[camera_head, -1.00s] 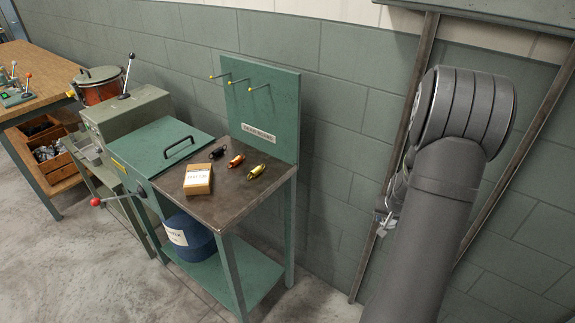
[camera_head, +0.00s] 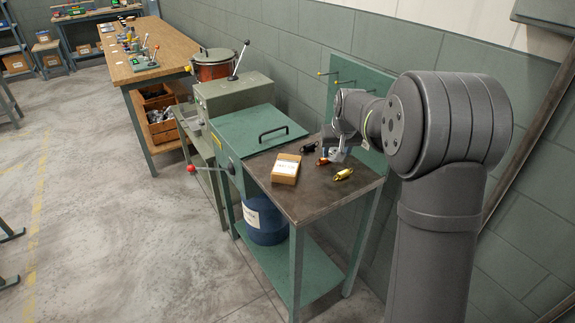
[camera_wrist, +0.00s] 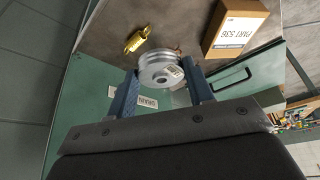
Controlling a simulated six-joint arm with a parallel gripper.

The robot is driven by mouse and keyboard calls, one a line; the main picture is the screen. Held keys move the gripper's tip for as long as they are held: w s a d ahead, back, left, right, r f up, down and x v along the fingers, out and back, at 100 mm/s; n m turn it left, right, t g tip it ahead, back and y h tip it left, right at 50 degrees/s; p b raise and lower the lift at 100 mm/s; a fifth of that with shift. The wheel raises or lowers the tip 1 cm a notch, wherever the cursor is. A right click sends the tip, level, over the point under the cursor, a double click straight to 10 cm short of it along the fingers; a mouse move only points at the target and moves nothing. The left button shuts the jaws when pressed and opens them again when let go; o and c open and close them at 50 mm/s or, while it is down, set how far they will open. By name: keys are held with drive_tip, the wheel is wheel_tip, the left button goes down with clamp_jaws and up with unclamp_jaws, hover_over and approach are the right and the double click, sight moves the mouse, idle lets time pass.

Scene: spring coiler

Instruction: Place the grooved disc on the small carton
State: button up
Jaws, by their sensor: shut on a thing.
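The small carton (camera_head: 286,169) is a brown box with a white printed top, standing on the dark worktop. The carton also shows in the wrist view (camera_wrist: 238,30), up and right of the disc and apart from it. In the head view my gripper (camera_head: 338,152) is above the worktop, right of the carton; the disc is hard to make out there.
The worktop (camera_head: 310,205) also bears a gold fitting (camera_head: 342,174), a black one (camera_head: 309,148) and a red one (camera_head: 322,161) partly hidden by my gripper. A green backboard with pegs (camera_head: 355,90) rises behind. A green lid with a handle (camera_head: 255,135) adjoins on the left.

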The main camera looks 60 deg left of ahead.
drive_tip(key=s+a+r, duration=0.2)
drive_tip(key=s+a, duration=0.1)
drive_tip(key=s, duration=0.1)
approach(284, 171)
drive_tip(key=shift+w+a+f+n, duration=0.4)
drive_tip(key=shift+w+a+f, duration=0.15)
drive_tip(key=shift+w+a, duration=0.25)
drive_tip(key=shift+s+a+f, duration=0.2)
drive_tip(key=shift+f, duration=1.95)
drive_tip(key=shift+f, duration=0.1)
drive_tip(key=o, duration=1.2)
drive_tip(key=shift+f, duration=0.1)
drive_tip(key=shift+c, duration=0.2)
drive_tip(key=v, duration=1.2)
drive_tip(key=shift+w, duration=0.3)
